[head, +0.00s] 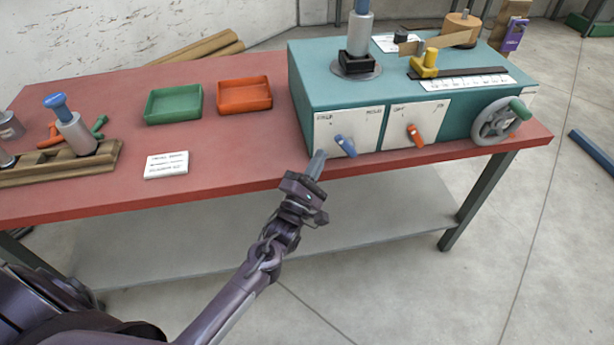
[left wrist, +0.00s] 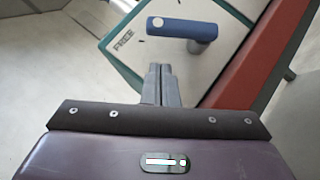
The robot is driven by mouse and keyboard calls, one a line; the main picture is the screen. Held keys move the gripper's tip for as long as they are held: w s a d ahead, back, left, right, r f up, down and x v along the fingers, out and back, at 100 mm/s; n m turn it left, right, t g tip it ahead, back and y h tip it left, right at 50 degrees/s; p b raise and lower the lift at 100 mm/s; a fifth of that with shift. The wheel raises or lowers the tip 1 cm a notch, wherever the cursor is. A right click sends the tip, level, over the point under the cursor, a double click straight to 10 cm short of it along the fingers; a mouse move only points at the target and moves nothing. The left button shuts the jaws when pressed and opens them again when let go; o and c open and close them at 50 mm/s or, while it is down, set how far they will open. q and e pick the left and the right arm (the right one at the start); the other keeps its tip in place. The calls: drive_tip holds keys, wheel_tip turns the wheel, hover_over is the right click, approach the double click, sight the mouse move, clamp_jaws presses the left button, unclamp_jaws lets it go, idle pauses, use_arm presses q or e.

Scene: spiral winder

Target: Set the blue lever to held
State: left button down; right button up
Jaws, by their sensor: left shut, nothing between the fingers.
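The blue lever (head: 345,146) sits on a white plate (head: 328,131) on the front of the teal machine. The plate has a label at its upper left and another at its upper right; they are too small to read surely in the head view. In the left wrist view the blue lever (left wrist: 188,30) shows close up, and the label near it reads "FREE". My left gripper (head: 317,162) is shut and empty, just left of and below the lever. In the left wrist view its fingertips (left wrist: 160,72) lie beside the lever, apart from it. My right gripper is not in view.
An orange lever (head: 415,136) on a second plate is right of the blue one, then a handwheel (head: 502,121). Green (head: 174,119) and orange (head: 244,107) trays and a white card (head: 166,165) lie on the red table (head: 110,195). Its front edge is close to my left arm.

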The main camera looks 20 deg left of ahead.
sight(346, 147)
use_arm(q)
drive_tip(key=shift+w+d+r, duration=0.3)
drive_tip(key=shift+d+r, duration=0.1)
drive_tip(key=shift+d, duration=0.15)
drive_tip(key=shift+w+d+r, duration=0.3)
drive_tip(key=shift+d+r, duration=0.1)
drive_tip(key=shift+d, duration=0.1)
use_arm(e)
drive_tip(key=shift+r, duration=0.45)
use_arm(q)
drive_tip(key=shift+p, duration=0.3)
